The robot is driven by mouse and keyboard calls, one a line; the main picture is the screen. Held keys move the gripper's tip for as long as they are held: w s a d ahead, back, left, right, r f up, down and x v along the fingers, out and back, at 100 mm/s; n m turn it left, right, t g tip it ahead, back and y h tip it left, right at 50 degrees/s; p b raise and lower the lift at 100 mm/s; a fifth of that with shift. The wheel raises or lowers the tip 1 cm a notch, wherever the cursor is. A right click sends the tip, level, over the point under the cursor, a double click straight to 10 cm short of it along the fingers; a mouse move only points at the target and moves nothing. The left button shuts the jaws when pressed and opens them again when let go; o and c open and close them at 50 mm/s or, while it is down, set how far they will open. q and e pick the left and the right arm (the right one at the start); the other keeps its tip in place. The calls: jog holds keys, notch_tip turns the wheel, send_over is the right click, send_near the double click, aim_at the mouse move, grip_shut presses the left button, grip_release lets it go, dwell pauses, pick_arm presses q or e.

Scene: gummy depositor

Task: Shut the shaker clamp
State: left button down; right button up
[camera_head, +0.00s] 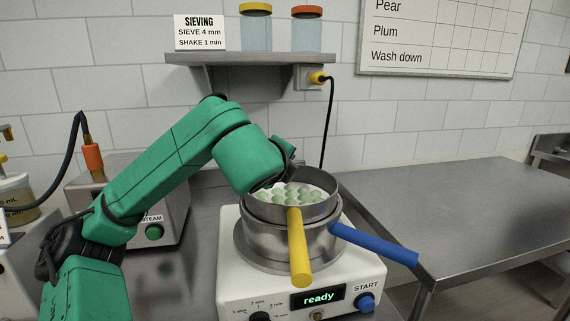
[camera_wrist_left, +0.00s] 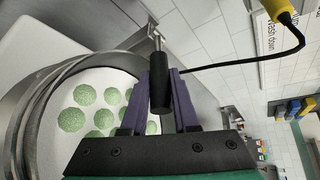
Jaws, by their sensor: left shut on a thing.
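The shaker (camera_head: 230,275) is a white machine with a lit display reading "ready". A steel sieve (camera_head: 325,208) with a yellow handle sits on a steel pan with a blue handle on top of it, and holds pale green gummies. The shaker clamp's black grip (camera_wrist_left: 160,90) on a metal rod shows in the left wrist view, beside the sieve rim. My left gripper (camera_wrist_left: 166,76), with purple fingers, is shut on this black grip. In the head view my arm hides the clamp and most of the gripper. My right gripper is not in view.
A steamer box (camera_head: 170,215) stands left of the shaker. A shelf (camera_head: 250,58) with two jars is on the wall behind, and a black cable hangs from a yellow plug (camera_head: 317,77). The steel table (camera_head: 450,210) on the right is clear.

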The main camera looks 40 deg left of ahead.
pick_arm(q)
jog(key=c, duration=0.7)
grip_release()
jog(key=shift+a, duration=0.1)
jog(key=shift+s+d+r, duration=0.2)
jog(key=shift+d, duration=0.05)
jog(key=p+v, duration=0.1)
jog(key=v, duration=0.5)
jog(key=shift+s+r, duration=0.1)
jog(key=shift+r, duration=0.2)
jog(key=p+v, duration=0.1)
jog(key=v, duration=0.1)
jog(key=p+v, duration=0.1)
jog(key=v, duration=0.2)
jog(key=p+v, duration=0.1)
jog(key=v, duration=0.1)
jog(key=shift+s+d+f+p, duration=0.2)
jog(key=shift+s+p, duration=0.05)
jog(key=shift+p, duration=0.05)
